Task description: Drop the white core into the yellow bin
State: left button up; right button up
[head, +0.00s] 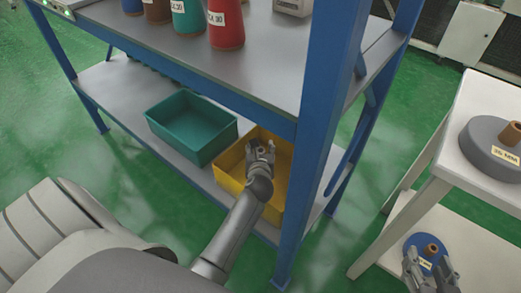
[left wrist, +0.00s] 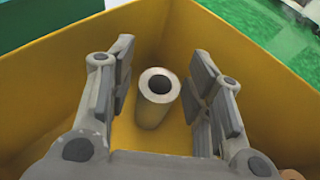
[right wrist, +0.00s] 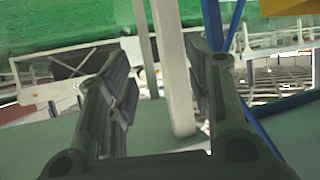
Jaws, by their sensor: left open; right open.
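The yellow bin (head: 230,181) sits on the lower shelf of the blue rack. My left gripper (head: 261,150) reaches down into it. In the left wrist view the white core (left wrist: 154,112) is a pale hollow tube between the fingers of my left gripper (left wrist: 160,90), inside the yellow bin (left wrist: 52,75). A gap shows on both sides of the core, so the open fingers are apart from it. Whether its lower end touches the bin floor I cannot tell. My right gripper (head: 432,272) is open and empty, by the white stand; it also shows in the right wrist view (right wrist: 165,92).
A teal bin (head: 178,112) stands left of the yellow bin. A blue rack post (head: 318,150) rises close on its right. Several coloured cones stand on the upper shelf (head: 215,67). A white stand (head: 455,175) at right holds a grey spool (head: 480,140) and a blue spool (head: 413,246).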

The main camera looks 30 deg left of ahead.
pick_arm(q)
jog(key=shift+r, duration=0.15)
jog(key=shift+r, duration=0.3)
jog(key=p+v, duration=0.4)
jog(key=v, duration=0.8)
pick_arm(e)
jog(key=s+d+f+g+h, duration=0.1)
jog(key=s+d+f+g, duration=0.1)
jog(key=s, duration=0.5)
jog(key=s+d+f+g+h, duration=0.1)
jog(key=s+d+f+g, duration=0.2)
jog(key=s+f+g, duration=0.2)
jog(key=shift+s+f+g, duration=0.2)
jog(key=shift+s+g, duration=0.7)
jog(key=shift+s, duration=0.15)
pick_arm(q)
jog(key=shift+r, duration=0.1)
